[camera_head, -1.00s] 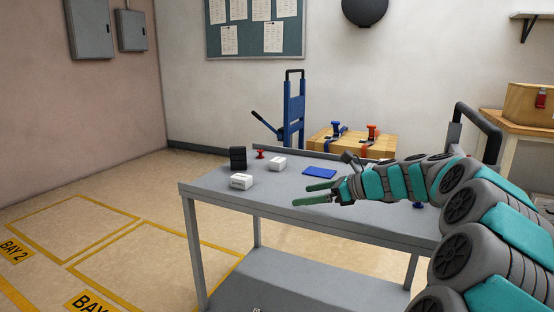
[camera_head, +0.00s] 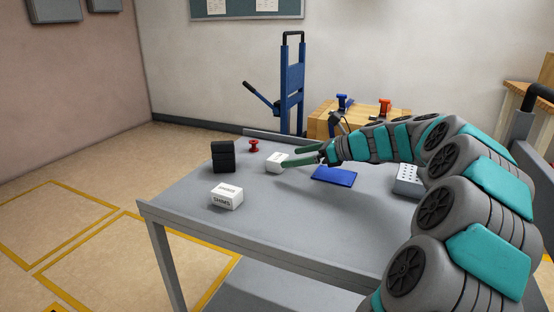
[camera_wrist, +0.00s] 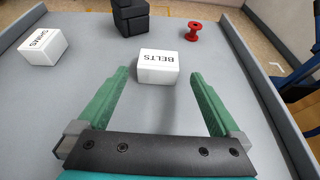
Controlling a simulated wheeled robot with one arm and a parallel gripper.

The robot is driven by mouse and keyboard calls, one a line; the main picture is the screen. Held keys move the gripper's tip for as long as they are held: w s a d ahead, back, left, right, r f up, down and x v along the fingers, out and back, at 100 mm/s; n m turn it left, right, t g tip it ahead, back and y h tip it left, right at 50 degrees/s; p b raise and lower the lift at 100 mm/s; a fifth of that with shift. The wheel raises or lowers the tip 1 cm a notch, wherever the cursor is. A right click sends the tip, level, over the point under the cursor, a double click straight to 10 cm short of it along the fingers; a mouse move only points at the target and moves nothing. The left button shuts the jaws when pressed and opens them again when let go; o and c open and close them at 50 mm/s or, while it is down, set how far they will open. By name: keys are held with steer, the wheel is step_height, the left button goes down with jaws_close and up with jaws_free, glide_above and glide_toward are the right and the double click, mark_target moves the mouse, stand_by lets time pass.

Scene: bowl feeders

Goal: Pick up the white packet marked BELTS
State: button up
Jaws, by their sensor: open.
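The white packet marked BELTS (camera_wrist: 158,67) lies on the grey table in the wrist view, just beyond my fingertips and roughly between their lines. In the head view the packet (camera_head: 274,164) is partly hidden by my gripper (camera_head: 297,158). My gripper, with its green fingers, is open in the wrist view (camera_wrist: 160,78), with nothing held between the fingers. A second white packet, marked SHIMS (camera_head: 227,196), stands nearer the table's front left; it also shows in the wrist view (camera_wrist: 42,47).
A black block stack (camera_head: 223,156) and a red spool (camera_head: 254,145) stand behind the packets. A blue flat item (camera_head: 334,176) and a grey perforated box (camera_head: 408,181) lie to the right. The grey table (camera_head: 290,220) is clear at the front.

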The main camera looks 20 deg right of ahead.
mark_target(281, 158)
steer(key=shift+x, duration=3.2)
steer(key=shift+a+r, duration=0.1)
steer(key=shift+r, duration=0.1)
steer(key=c, duration=1.4)
